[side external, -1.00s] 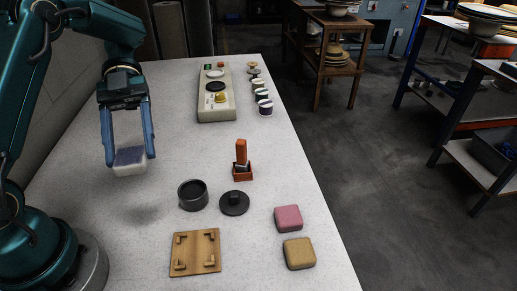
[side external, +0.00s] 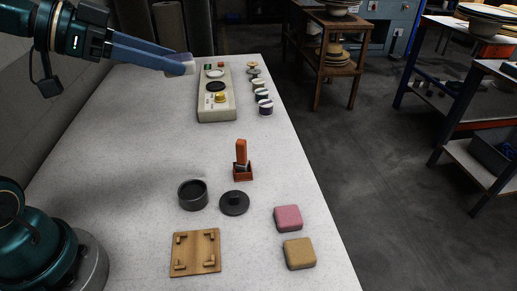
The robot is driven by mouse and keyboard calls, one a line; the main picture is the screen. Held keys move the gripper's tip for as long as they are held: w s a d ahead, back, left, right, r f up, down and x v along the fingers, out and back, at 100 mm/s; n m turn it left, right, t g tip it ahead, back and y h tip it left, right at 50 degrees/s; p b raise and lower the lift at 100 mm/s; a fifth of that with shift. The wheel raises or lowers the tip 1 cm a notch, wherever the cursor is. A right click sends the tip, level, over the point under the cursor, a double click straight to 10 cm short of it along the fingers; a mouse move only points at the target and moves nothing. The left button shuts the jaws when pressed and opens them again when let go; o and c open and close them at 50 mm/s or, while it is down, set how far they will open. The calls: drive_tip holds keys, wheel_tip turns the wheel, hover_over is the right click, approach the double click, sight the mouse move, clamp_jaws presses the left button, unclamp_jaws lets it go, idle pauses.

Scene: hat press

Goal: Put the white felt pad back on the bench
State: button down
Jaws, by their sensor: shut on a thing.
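My gripper (side external: 178,63) is at the upper left, stretched out nearly level and pointing right. It is shut on the white felt pad (side external: 180,70), which shows only as a small pale block at the fingertips, mostly hidden by the fingers. The pad is held up in the air, left of the beige control panel in the picture. The speckled pale bench (side external: 120,160) lies below, with a wide bare stretch in its left and middle part.
A pink pad (side external: 288,218) and a tan pad (side external: 299,253) lie near the right edge. A wooden pegged board (side external: 197,251), black cup (side external: 193,195), black lid (side external: 234,203) and orange brush in a holder (side external: 242,160) stand nearby. The beige panel (side external: 217,108) and several spools (side external: 265,107) are farther back.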

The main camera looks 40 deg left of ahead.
drive_tip(key=c, duration=1.6)
unclamp_jaws()
drive_tip(key=shift+w+a+r+n+t+y, duration=0.15)
drive_tip(key=shift+w+a+n+y, duration=0.15)
drive_tip(key=shift+a+n+y, duration=0.15)
drive_tip(key=shift+w+a+r+n+t+y, duration=0.15)
drive_tip(key=shift+w+a+n+y, duration=0.15)
drive_tip(key=shift+n+y, duration=0.25)
drive_tip(key=c, duration=1.6)
unclamp_jaws()
drive_tip(key=shift+s+d+f, duration=0.1)
drive_tip(key=shift+s+d, duration=0.05)
drive_tip(key=shift+d, duration=0.1)
drive_tip(key=w+d+m+g+h, duration=0.1)
drive_tip(key=w+d+r+m+h, duration=0.1)
drive_tip(key=m+h, duration=0.1)
drive_tip(key=d+m+g+h, duration=0.1)
drive_tip(key=d, duration=0.1)
drive_tip(key=shift+w+r+m+g+h, duration=0.3)
drive_tip(key=shift+w+r+m, duration=0.05)
drive_tip(key=shift+w+m, duration=0.05)
drive_tip(key=m+g+h, duration=0.4)
drive_tip(key=m+g, duration=0.4)
hover_over(262, 180)
wheel_tip(262, 180, down, 22)
drive_tip(key=shift+r, duration=0.15)
drive_tip(key=shift+f, duration=2.35)
drive_tip(key=shift+f, duration=0.3)
drive_tip(key=shift+f, duration=0.3)
